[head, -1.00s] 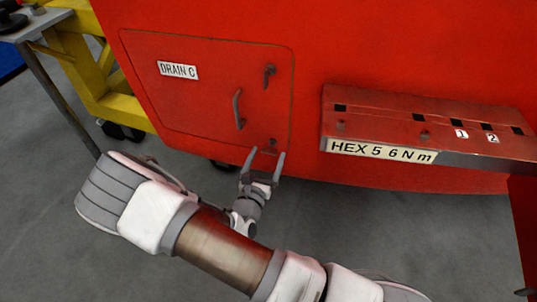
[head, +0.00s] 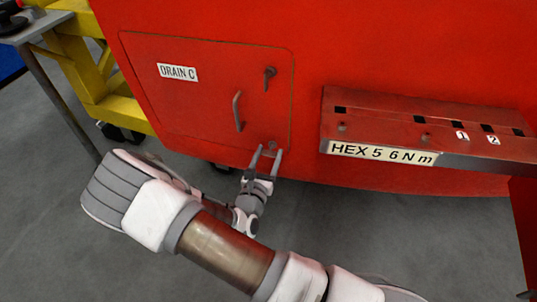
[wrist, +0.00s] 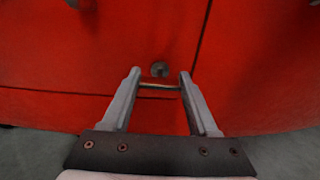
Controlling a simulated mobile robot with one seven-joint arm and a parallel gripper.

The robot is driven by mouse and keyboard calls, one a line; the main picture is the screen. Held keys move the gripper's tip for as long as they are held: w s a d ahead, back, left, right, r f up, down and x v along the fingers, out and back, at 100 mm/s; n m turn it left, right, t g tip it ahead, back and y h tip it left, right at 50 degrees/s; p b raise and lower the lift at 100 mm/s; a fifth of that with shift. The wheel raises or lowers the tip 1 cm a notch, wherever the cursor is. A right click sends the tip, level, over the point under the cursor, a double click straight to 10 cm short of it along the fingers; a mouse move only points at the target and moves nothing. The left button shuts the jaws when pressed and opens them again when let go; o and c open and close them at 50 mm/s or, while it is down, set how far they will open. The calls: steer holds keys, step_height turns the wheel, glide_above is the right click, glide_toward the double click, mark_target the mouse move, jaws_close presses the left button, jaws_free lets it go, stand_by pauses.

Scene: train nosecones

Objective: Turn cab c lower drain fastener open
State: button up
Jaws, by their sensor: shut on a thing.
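The red drain panel marked DRAIN C (head: 190,100) is shut flush in the red cab wall. Its lower fastener (head: 272,145) sits at the panel's bottom right corner. In the wrist view the fastener's round grey head (wrist: 159,69) shows just beyond my fingertips. My gripper (head: 267,150) reaches up to it from below. In the wrist view a thin pale bar (wrist: 158,86) spans between the fingertips (wrist: 160,82), and my gripper is shut on it. The bar appears to be part of the lower fastener, lying level. The fingers stand well apart on its ends.
The upper fastener (head: 269,75) and a curved handle (head: 238,111) are on the same panel. A red ledge labelled HEX 5 6 Nm (head: 383,152) juts out to the right. A yellow frame (head: 85,65) and a grey table (head: 30,22) stand at left.

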steer(key=shift+r+n+p, duration=0.15)
steer(key=shift+n+p, duration=0.25)
steer(key=shift+p, duration=0.1)
steer(key=shift+n+p, duration=1)
steer(key=shift+p, duration=0.1)
steer(key=n+p, duration=0.4)
steer(key=n, duration=0.1)
steer(key=n+p, duration=0.2)
steer(key=n, duration=0.3)
steer(key=shift+n, duration=0.4)
steer(key=shift+f+n+p, duration=0.15)
steer(key=shift+n+p, duration=0.1)
steer(key=shift+n, duration=0.85)
steer(key=shift+f+n+p, duration=0.1)
steer(key=shift+n+p, duration=0.1)
steer(key=shift+n, duration=0.9)
steer(key=o, duration=1.4)
steer(key=shift+a, duration=0.1)
